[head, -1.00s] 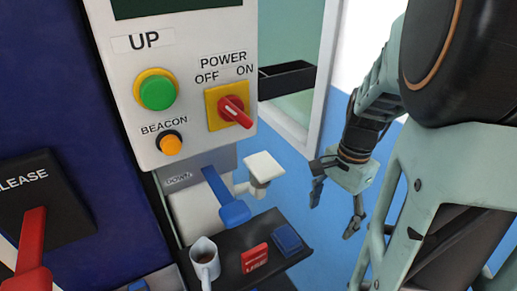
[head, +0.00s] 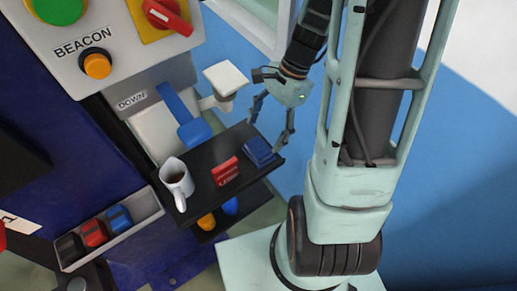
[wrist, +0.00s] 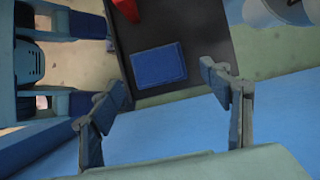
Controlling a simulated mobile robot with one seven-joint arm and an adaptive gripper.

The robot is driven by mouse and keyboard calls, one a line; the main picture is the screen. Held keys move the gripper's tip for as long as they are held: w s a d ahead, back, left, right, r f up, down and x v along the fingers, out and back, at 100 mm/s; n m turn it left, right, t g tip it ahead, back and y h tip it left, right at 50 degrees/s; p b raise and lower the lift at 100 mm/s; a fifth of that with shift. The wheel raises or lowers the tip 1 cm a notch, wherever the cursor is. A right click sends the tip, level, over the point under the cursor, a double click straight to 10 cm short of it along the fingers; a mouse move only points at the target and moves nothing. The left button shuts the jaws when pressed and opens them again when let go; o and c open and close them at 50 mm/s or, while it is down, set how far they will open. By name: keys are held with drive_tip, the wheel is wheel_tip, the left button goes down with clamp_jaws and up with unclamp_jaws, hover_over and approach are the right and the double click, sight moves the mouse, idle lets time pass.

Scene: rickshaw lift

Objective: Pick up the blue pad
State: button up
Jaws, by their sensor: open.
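The blue pad (head: 260,152) is a flat, dark blue block lying at the right end of a black shelf (head: 205,160). In the wrist view the blue pad (wrist: 158,66) lies flat near the shelf's edge, ahead of the fingertips. My gripper (head: 272,122) is open and empty, at the right end of the shelf beside the pad. In the wrist view its two fingers (wrist: 160,98) are spread wider than the pad, one to each side. No contact with the pad shows.
A red block (head: 225,171) and a white mug (head: 176,183) with dark liquid share the shelf. A blue lever (head: 184,115) and a pale square-topped piece (head: 226,80) stand behind it. A bin (head: 108,228) of coloured blocks is at lower left.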

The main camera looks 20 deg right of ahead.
sight(259, 146)
drive_tip(key=x, duration=0.5)
drive_tip(key=shift+s, duration=0.25)
drive_tip(key=shift+c, duration=0.6)
drive_tip(key=c, duration=1.2)
drive_tip(key=shift+r, duration=0.1)
drive_tip(key=shift+c, duration=0.2)
drive_tip(key=shift+r, duration=0.1)
